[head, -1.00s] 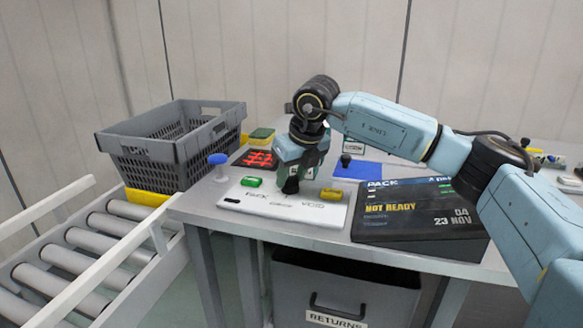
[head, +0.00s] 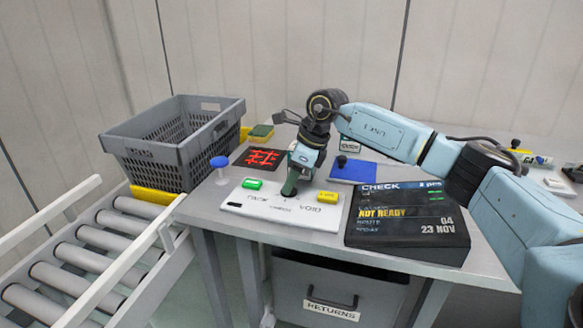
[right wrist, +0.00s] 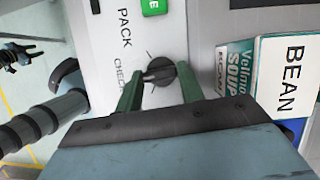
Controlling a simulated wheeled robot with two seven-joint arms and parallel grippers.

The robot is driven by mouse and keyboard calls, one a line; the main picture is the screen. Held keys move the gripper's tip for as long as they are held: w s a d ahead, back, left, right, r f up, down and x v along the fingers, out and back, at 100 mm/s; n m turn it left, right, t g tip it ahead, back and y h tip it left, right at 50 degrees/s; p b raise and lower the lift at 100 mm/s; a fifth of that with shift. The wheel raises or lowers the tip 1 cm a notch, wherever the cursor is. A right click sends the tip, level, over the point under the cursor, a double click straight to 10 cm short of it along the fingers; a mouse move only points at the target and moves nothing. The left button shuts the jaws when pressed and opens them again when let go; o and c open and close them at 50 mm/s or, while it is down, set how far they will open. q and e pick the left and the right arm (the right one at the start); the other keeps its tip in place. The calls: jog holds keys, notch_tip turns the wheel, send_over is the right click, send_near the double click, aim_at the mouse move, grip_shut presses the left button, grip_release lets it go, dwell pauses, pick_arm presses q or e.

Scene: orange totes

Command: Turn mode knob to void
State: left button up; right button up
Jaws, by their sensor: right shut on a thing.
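The mode knob (right wrist: 159,72) is a dark round knob on a white panel (head: 325,212) marked PACK, CHECK and VOID. My right gripper (head: 289,190) points down over the panel's middle. In the right wrist view, my right gripper (right wrist: 158,90) has its two green fingers on either side of the knob, shut on it. The knob's ridge points roughly toward the CHECK label in that view. In the head view my gripper hides the knob. A tablet-like screen (head: 410,228) to the right reads CHECK and NOT READY. My left gripper is not seen.
A green button (head: 252,184) and a yellow button (head: 327,197) flank the knob on the panel. A blue-topped post (head: 219,162) stands to the left. A grey crate (head: 160,157) stands behind the rollers. A BEAN soup box (right wrist: 287,75) is close by in the wrist view.

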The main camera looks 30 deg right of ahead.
jog(key=n+g+p, duration=0.1)
jog(key=n, duration=0.1)
jog(key=n+y+p, duration=0.1)
jog(key=n, duration=0.2)
jog(key=shift+w+r+g+p, duration=0.1)
jog(key=shift+w+g+p, duration=0.1)
jog(key=shift+g+p, duration=0.2)
jog(key=shift+n+g, duration=0.3)
jog(key=shift+n, duration=0.8)
jog(key=shift+w+n, duration=0.1)
jog(key=shift+n, duration=0.3)
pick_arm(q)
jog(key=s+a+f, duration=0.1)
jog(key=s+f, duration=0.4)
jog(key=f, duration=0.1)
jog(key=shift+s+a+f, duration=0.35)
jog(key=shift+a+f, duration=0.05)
pick_arm(e)
jog(key=shift+n+g, duration=0.7)
jog(key=shift+n, duration=0.5)
jog(key=shift+d+n, duration=0.1)
jog(key=shift+n, duration=0.2)
jog(key=o, duration=1)
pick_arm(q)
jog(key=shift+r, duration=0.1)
